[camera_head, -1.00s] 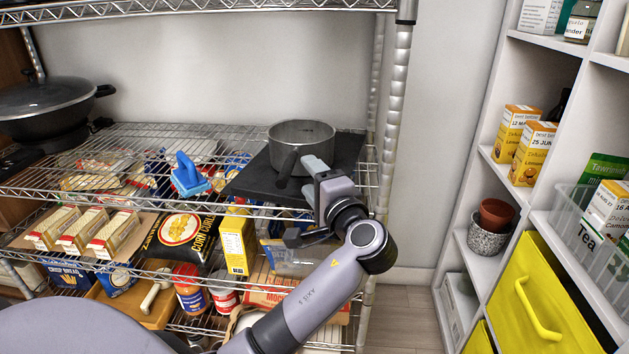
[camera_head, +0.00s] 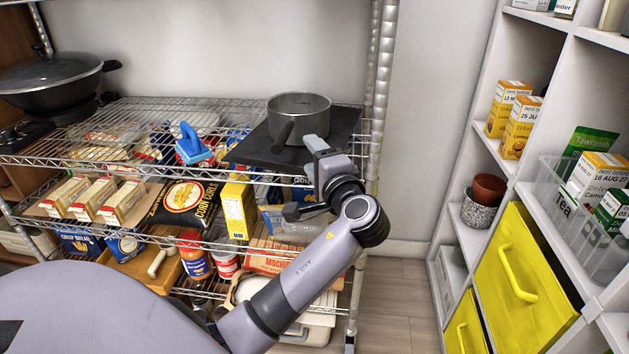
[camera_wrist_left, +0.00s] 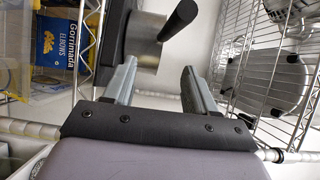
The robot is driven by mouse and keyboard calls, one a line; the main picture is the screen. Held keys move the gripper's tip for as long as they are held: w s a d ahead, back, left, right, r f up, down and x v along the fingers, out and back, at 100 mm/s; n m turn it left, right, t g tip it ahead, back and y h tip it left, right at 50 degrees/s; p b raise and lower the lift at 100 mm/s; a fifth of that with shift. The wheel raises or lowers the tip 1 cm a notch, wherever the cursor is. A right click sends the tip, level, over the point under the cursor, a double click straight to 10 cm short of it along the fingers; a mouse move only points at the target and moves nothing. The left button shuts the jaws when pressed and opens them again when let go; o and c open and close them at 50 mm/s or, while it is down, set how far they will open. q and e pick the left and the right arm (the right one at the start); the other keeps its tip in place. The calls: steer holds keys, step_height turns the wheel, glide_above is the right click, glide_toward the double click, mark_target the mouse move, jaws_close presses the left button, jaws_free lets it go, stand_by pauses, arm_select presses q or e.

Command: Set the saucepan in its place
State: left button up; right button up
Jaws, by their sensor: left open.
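A grey metal saucepan (camera_head: 299,112) with a dark handle stands upright on a black mat (camera_head: 252,150) at the right end of the upper wire shelf. Its handle points toward the front of the shelf. My left gripper (camera_head: 306,178) is at the shelf's front edge, in front of and below the saucepan, open and empty. In the left wrist view, the saucepan (camera_wrist_left: 146,38) and its handle (camera_wrist_left: 180,22) appear beyond the two spread fingers (camera_wrist_left: 158,82); the handle does not look gripped. My right gripper is not seen.
A blue-handled brush-like item (camera_head: 192,146) lies left of the mat. A lidded black pan (camera_head: 48,80) stands far left. The rack's post (camera_head: 383,90) rises right of the saucepan. The lower shelf holds packed food, including a yellow box (camera_head: 239,208). Floor (camera_head: 397,300) is clear at right.

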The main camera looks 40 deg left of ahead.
arm_select(q)
steer(key=s+d+f+m+t+h, duration=0.1)
steer(key=s+d+f+h, duration=0.2)
steer(key=f, duration=0.4)
steer(key=s+d+f+h, duration=0.15)
steer(key=f+h, duration=0.25)
steer(key=f, duration=0.4)
steer(key=s+d+f+m+t+h, duration=0.1)
steer(key=s+d+f+h, duration=0.1)
steer(key=d+f+h, duration=0.35)
steer(key=s+d+f+n+h, duration=0.2)
steer(key=s+d+f+n, duration=0.1)
steer(key=s, duration=0.4)
steer(key=s+d+f+n+h, duration=0.2)
steer(key=s+f, duration=0.3)
steer(key=s, duration=0.3)
steer(key=shift+s+d+n+g+h, duration=0.25)
steer(key=shift+d+n+g+h, duration=0.15)
steer(key=shift+d+h, duration=0.4)
steer(key=shift+f, duration=0.1)
step_height(320, 180, up, 15)
steer(key=a+p, duration=0.1)
steer(key=p, duration=1.7)
steer(key=shift+s+a, duration=0.2)
steer(key=shift+s, duration=0.15)
